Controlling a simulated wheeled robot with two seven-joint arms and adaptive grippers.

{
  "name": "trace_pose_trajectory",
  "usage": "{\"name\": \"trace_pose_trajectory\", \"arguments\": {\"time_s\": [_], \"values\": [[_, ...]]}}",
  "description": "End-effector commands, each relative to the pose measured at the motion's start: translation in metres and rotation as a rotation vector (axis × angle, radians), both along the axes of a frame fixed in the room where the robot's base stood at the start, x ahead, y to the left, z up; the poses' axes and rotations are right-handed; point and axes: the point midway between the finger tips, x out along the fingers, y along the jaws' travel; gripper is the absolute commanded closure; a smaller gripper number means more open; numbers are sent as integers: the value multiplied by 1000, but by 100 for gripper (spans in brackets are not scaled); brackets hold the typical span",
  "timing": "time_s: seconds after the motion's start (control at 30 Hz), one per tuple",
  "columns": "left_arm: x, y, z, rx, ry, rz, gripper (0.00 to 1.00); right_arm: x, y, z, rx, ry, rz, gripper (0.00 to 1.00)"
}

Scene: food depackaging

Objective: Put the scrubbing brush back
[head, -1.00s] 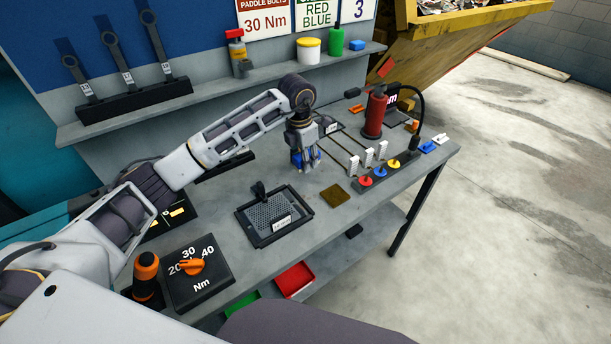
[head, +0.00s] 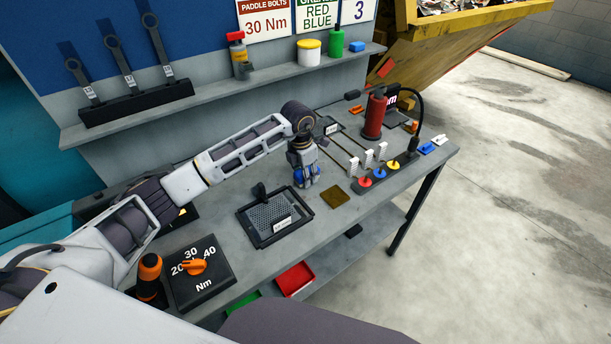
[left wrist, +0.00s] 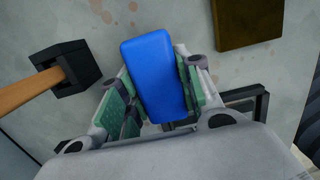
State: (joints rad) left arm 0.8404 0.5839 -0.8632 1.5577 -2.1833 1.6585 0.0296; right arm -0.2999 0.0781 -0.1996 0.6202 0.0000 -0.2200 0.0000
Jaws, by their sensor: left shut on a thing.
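My left gripper (head: 306,180) is shut on a blue block with rounded edges (left wrist: 154,76), which I take to be the scrubbing brush. Its smooth back faces the left wrist camera; no bristles show. In the head view the blue brush (head: 301,176) shows between the fingers, low over the grey workbench (head: 230,255), right of the black mesh tray (head: 288,241) and left of a brown pad (head: 335,196). I cannot tell whether it touches the bench. My right gripper is not in view.
In the left wrist view a black block (left wrist: 70,66) with a wooden handle lies left of the gripper. Red, blue and yellow knobs (head: 379,173) and a red cylinder (head: 374,114) stand to the right. A torque dial (head: 200,270) is at the front left.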

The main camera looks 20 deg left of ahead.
Motion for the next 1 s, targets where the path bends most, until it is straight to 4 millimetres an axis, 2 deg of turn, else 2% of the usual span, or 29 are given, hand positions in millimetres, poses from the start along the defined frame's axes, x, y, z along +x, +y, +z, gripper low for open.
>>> {"name": "trace_pose_trajectory", "arguments": {"time_s": [0.13, 0.47, 1.0], "values": [[0, 0, -9, 1, 0, 1, 100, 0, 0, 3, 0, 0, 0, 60], [0, 1, -11, 1, -1, 0, 100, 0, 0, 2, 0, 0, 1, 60], [-2, 1, -26, 3, 5, 1, 100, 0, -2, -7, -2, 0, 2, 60]]}}
